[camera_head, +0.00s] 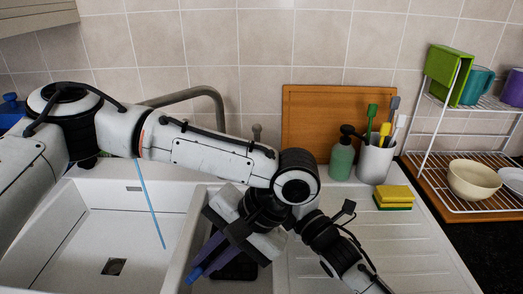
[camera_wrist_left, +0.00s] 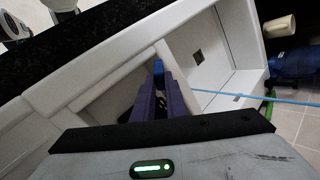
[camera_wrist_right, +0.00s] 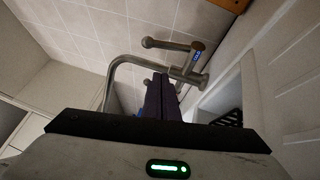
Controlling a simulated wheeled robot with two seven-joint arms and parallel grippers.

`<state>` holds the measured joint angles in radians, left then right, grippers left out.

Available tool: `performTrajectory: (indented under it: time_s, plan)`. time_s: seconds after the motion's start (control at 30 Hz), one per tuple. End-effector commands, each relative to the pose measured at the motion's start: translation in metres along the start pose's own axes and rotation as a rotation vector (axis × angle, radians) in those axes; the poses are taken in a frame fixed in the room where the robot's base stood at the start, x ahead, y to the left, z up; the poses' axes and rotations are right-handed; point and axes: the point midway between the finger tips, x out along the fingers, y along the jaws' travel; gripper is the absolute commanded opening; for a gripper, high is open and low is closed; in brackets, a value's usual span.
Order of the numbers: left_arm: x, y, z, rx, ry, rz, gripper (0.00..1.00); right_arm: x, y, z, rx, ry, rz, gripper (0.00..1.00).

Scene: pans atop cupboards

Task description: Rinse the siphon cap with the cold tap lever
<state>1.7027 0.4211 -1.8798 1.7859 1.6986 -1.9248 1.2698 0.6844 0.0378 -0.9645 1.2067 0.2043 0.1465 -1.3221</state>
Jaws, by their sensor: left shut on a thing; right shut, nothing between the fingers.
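My left gripper (camera_head: 197,268) points down over the small sink basin, its purple fingers shut on a small blue piece, apparently the siphon cap (camera_head: 192,274). The blue piece also shows at the fingertips in the left wrist view (camera_wrist_left: 158,67); most of it is hidden. The metal tap (camera_wrist_right: 186,74) shows in the right wrist view, with a blue-marked lever (camera_wrist_right: 160,43) at its top. My right gripper (camera_wrist_right: 160,80) is shut and empty, its tips close to the tap body; I cannot tell if they touch. In the head view the left arm hides the right fingers; the tap spout (camera_head: 205,91) shows behind it.
The large basin (camera_head: 100,235) at left is empty apart from its drain. A light blue rod (camera_head: 151,205) slants across it. Right of the basins are a green soap bottle (camera_head: 342,160), brush cup (camera_head: 374,163), sponge (camera_head: 394,197) and dish rack (camera_head: 470,150).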

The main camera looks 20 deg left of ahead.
Motion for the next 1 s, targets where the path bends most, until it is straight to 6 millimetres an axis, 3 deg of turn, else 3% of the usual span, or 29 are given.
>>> performTrajectory:
  time_s: [0.27, 0.4, 1.0]
  plan:
    - [0.0, 0.0, 0.0, 0.0, 0.0, 0.0, 0.0, 0.046, 0.001, -0.001, -0.001, 0.001, 0.0, 0.0]
    - [0.0, 0.0, 0.0, 0.0, 0.0, 0.0, 0.0, 0.058, 0.001, 0.013, -0.005, 0.0, -0.001, 0.0]
    - [0.0, 0.0, 0.0, 0.0, 0.0, 0.0, 0.0, 0.072, 0.0, 0.029, 0.002, 0.0, -0.001, 0.0]
